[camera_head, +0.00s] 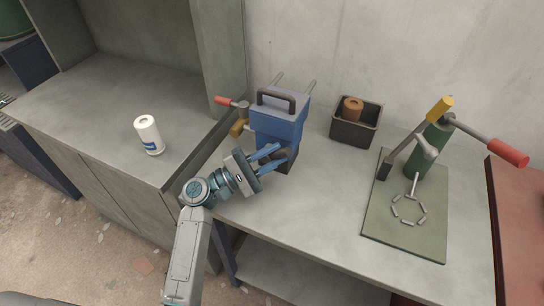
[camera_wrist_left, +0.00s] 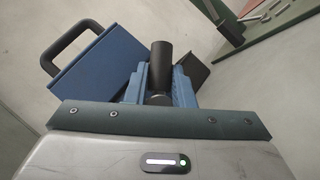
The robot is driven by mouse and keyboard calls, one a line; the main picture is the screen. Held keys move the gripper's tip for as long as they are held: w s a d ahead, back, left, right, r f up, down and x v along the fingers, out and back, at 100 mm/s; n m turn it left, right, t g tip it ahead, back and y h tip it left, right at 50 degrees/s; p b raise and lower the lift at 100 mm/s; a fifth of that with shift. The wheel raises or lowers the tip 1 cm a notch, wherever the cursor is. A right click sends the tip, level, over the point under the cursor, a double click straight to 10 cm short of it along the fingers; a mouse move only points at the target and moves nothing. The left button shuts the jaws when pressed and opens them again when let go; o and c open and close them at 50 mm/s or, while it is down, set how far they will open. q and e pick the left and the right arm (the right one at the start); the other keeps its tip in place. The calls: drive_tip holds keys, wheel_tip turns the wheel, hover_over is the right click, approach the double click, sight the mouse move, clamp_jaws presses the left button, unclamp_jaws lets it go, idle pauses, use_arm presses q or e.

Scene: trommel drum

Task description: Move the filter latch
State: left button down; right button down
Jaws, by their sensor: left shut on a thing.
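A blue box (camera_head: 277,118) with a black carry handle on its lid stands at the back of the workbench; it also shows in the left wrist view (camera_wrist_left: 98,75). My left gripper (camera_head: 280,157) reaches in from the left at the box's lower front. In the left wrist view its blue fingers (camera_wrist_left: 160,84) are shut around a black round bar (camera_wrist_left: 161,58), which looks like the filter latch. In the head view the fingers and the box's dark lower part hide most of this bar. My right gripper is in neither view.
A red-handled clamp (camera_head: 226,101) stands left of the box. A black bin (camera_head: 355,128) holds a brown roll. At right, a green press (camera_head: 431,143) stands on a green plate. The bench front is clear.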

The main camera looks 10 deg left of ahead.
sight(270, 158)
use_arm(q)
drive_tip(key=c, duration=1.3)
unclamp_jaws()
drive_tip(key=shift+w, duration=0.1)
drive_tip(key=shift+o, duration=0.2)
drive_tip(key=b+v, duration=0.3)
drive_tip(key=v, duration=0.3)
drive_tip(key=shift+a+f, duration=0.15)
drive_tip(key=shift+f, duration=0.1)
drive_tip(key=shift+s+a, duration=0.2)
drive_tip(key=shift+a, duration=0.1)
drive_tip(key=shift+s+a, duration=0.15)
drive_tip(key=shift+a, duration=0.05)
